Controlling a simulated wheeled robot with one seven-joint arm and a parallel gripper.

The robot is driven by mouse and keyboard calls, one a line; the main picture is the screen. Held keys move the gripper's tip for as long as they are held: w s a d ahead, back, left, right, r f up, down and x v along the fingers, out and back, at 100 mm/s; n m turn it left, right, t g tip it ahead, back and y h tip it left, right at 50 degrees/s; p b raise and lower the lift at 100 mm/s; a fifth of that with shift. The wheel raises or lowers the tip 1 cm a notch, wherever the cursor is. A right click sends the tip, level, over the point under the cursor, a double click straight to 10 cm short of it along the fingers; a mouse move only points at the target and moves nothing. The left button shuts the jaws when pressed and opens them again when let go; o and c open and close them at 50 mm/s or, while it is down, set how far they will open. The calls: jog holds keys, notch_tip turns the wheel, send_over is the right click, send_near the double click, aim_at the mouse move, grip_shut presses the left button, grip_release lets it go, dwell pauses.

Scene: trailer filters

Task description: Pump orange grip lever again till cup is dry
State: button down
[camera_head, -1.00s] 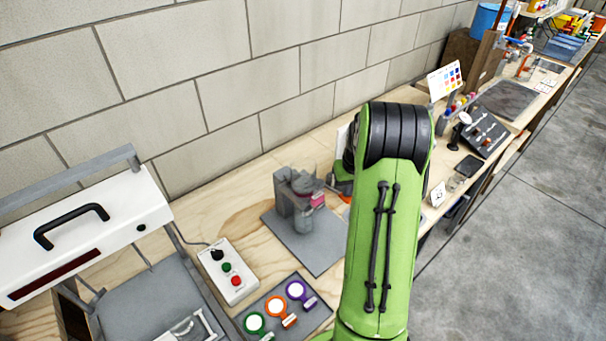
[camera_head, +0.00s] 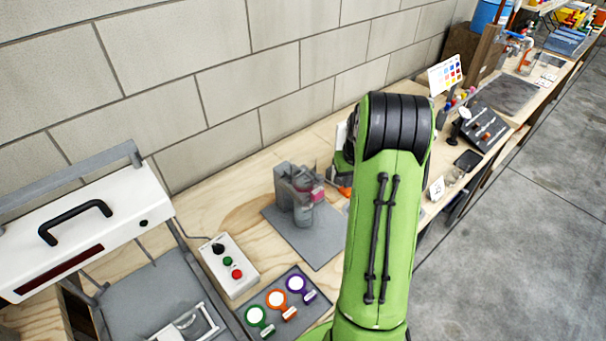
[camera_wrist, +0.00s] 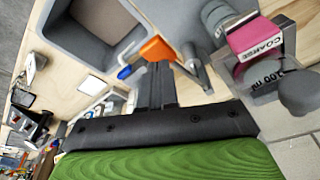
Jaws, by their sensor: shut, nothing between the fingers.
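In the wrist view my gripper (camera_wrist: 155,72) is shut, its two dark fingers together. The orange grip (camera_wrist: 157,48) shows right at the fingertips; I cannot tell whether they touch. A grey rod (camera_wrist: 197,66) lies to its right. The pink block marked COARSE (camera_wrist: 258,38) sits on the grey filter stand, with a clear vessel marked 100 ml (camera_wrist: 268,80) beside it. In the head view the stand (camera_head: 293,190) is upright on a grey mat (camera_head: 318,250). The orange grip (camera_head: 345,191) is partly hidden by my arm, as is my gripper. The cup's liquid cannot be made out.
A grey basin (camera_wrist: 93,32) lies left of the grip in the wrist view. In the head view a control box with buttons (camera_head: 229,262) and a tray of coloured ring tags (camera_head: 285,320) stand in front of the stand. A white-topped press (camera_head: 75,235) is at left.

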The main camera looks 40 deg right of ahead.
aim_at(347, 192)
jog(key=shift+f, duration=0.15)
jog(key=shift+f+b, duration=2.75)
jog(key=shift+f, duration=0.55)
jog(key=shift+r+p, duration=2.55)
jog(key=shift+r, duration=0.9)
notch_tip(347, 192, up, 5)
jog(key=p, duration=0.4)
jog(key=shift+r, duration=0.1)
